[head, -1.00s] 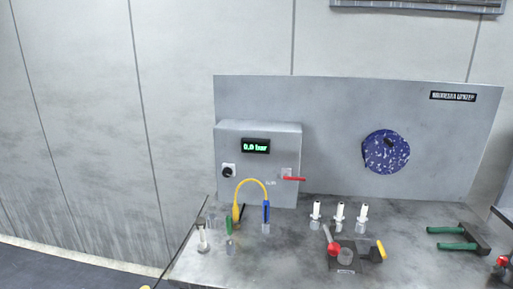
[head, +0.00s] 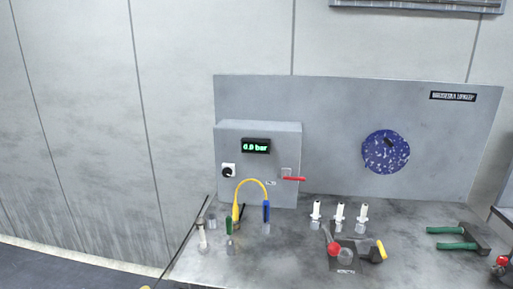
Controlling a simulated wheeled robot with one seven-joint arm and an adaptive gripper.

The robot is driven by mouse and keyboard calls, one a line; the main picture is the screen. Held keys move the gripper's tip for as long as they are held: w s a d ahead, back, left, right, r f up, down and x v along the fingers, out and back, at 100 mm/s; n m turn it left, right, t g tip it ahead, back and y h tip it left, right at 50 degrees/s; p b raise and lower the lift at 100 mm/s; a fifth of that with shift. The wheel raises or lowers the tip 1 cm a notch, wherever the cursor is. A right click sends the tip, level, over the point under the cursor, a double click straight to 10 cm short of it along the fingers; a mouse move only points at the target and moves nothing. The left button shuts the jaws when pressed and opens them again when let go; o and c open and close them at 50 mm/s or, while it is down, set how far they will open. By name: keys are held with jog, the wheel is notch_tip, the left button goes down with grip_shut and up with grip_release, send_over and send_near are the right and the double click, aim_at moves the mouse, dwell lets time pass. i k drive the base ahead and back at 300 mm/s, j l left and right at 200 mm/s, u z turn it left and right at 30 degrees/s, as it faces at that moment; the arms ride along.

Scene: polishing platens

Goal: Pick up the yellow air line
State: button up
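The yellow air line (head: 251,181) arches above the left part of the bench, in front of the grey control box. Its left end is a thicker yellow piece (head: 236,211) standing low at the bench. Its right end meets a blue upright piece (head: 266,211) over a small clear holder. My gripper is not in view, so I cannot see whether it is open or shut.
The grey control box (head: 284,140) reads 0.0 bar and has a red lever (head: 294,179). A green-handled tool (head: 229,226) and a white-topped piece (head: 202,238) stand close to the line's left end. Several white nozzles (head: 339,212) stand to the right. Bare bench (head: 410,212) lies beyond them.

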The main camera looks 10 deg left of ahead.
aim_at(235, 207)
jog(key=i+j+u, duration=0.4)
jog(key=i+j, duration=0.85)
jog(key=i, duration=0.15)
